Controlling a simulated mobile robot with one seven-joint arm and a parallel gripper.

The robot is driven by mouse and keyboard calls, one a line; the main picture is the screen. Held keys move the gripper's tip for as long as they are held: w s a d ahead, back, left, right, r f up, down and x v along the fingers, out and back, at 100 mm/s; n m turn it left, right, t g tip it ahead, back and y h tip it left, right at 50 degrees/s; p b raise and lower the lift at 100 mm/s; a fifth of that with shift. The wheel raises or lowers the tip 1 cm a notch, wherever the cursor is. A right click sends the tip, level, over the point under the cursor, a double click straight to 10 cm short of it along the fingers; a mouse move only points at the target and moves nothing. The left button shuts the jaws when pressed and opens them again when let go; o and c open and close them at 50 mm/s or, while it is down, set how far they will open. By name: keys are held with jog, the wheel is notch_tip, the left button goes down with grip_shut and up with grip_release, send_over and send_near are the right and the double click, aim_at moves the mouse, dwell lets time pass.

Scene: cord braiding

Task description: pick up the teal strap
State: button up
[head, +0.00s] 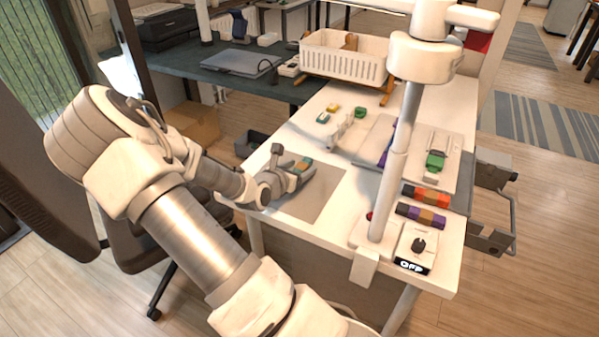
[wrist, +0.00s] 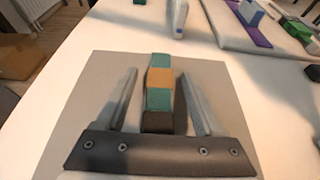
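The teal strap (wrist: 158,98), a short teal roll with an orange band around its middle, lies over the grey mat (wrist: 85,110) in the wrist view. It also shows in the head view (head: 303,164), at the tip of my arm, partly hidden by my gripper. My gripper (wrist: 157,74) is open, with one finger on each side of the strap. Gaps show between the strap and both fingers. The strap's near end meets a dark block in front of the gripper's palm. I cannot tell how high the fingers are above the mat.
Two more banded rolls, one red and black (head: 425,196) and one purple and black (head: 421,215), lie at the table's right. A pale post (head: 398,150) rises beside a switch box (head: 412,246) marked OFF. A green piece (head: 435,160) sits on a board. A white basket (head: 343,58) stands behind.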

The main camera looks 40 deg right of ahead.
grip_shut()
jog(key=shift+r, duration=0.1)
